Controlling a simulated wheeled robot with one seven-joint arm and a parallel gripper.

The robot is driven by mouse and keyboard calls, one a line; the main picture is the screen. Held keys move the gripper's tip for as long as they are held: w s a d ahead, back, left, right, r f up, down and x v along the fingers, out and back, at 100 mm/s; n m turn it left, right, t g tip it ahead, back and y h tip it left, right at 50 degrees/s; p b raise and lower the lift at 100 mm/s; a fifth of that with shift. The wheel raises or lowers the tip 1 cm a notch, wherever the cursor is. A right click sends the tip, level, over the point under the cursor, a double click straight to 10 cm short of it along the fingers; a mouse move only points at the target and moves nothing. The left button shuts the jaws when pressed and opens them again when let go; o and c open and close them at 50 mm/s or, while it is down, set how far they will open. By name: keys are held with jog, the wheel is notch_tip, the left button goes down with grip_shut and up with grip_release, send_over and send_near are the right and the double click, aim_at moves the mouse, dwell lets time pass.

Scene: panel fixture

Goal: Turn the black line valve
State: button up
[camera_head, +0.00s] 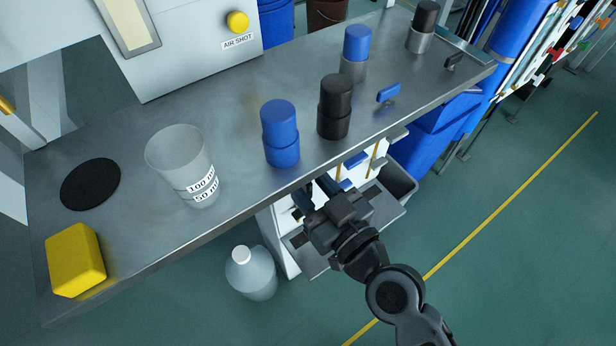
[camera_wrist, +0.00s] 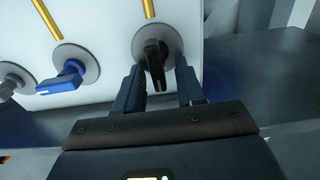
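The black line valve (camera_wrist: 155,62) shows in the wrist view as a black handle on a round grey disc on a white panel. Its handle points down and slightly to the right. A gold pipe runs above it. My gripper (camera_wrist: 160,78) is open, with one finger on each side of the black handle. A gap shows on each side, clearer on the right; I cannot tell whether either finger touches it. In the head view my gripper (camera_head: 318,197) is below the bench edge, and the black valve is hidden there.
A blue valve (camera_wrist: 68,78) and a grey valve (camera_wrist: 12,80) sit left of the black one on the panel. In the head view the metal bench (camera_head: 235,195) overhangs my gripper. A bottle (camera_head: 252,275) stands on the floor to the left.

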jog(key=shift+c, duration=0.4)
grip_shut()
jog(key=shift+m, duration=0.3)
jog(key=shift+w+d+f+m+b, duration=0.15)
jog(key=shift+d+f+m+b, duration=0.25)
jog(key=shift+m, duration=2.45)
jog(key=shift+w+d+f+m+b, duration=0.2)
jog(key=shift+m+b, duration=0.25)
jog(key=shift+m, duration=2.45)
jog(key=shift+w+d+f+m+b, duration=0.2)
jog(key=shift+f+m+b, duration=0.2)
jog(key=shift+m, duration=2.45)
jog(key=shift+o, duration=0.4)
grip_release()
